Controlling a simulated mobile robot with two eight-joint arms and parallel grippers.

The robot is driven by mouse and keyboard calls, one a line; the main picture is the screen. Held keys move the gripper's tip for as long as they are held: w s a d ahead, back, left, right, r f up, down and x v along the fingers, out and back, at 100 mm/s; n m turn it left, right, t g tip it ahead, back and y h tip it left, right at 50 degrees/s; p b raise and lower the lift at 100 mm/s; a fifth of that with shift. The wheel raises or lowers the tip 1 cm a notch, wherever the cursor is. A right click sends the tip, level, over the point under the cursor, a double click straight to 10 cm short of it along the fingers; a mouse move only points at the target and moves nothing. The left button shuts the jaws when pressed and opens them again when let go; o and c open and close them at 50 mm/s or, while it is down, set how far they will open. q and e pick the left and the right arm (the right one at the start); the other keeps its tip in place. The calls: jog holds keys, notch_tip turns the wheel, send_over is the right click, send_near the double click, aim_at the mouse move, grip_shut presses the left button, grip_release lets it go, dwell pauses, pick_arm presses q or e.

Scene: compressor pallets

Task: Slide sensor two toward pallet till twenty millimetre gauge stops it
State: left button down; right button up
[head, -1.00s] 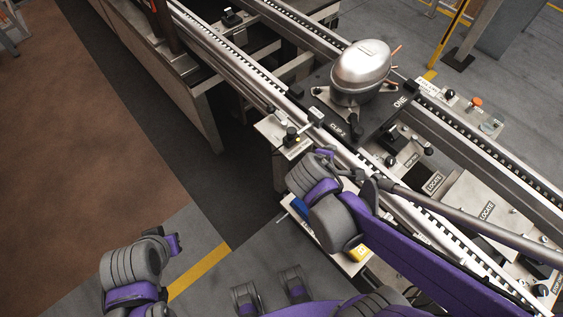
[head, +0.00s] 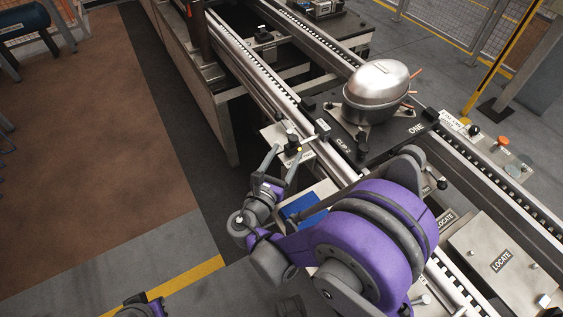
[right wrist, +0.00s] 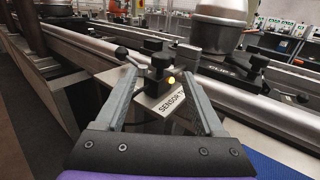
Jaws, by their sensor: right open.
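The sensor labelled SENSOR (right wrist: 172,103), with a black knob and a lit yellow lamp, sits on a pale bracket beside the conveyor rail. It also shows in the head view (head: 292,146); its number is hidden. My right gripper (right wrist: 158,76) is open, its fingers either side of the sensor in the right wrist view; I cannot tell if they touch it. In the head view the gripper (head: 283,160) is just nearer than the sensor. The black pallet (head: 400,136), marked ONE, lies across the rail. I cannot make out the twenty millimetre gauge.
A silver compressor (head: 377,92) stands on the pallet. A CLIP 2 label (head: 343,143) is at the pallet's near edge. A blue surface (head: 300,206) lies below my right gripper. Steel LOCATE plates (head: 500,262) are at the right. Open floor lies left.

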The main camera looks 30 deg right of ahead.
jog(key=x, duration=0.9)
jog(key=shift+d, duration=0.1)
grip_shut()
dwell(0.4)
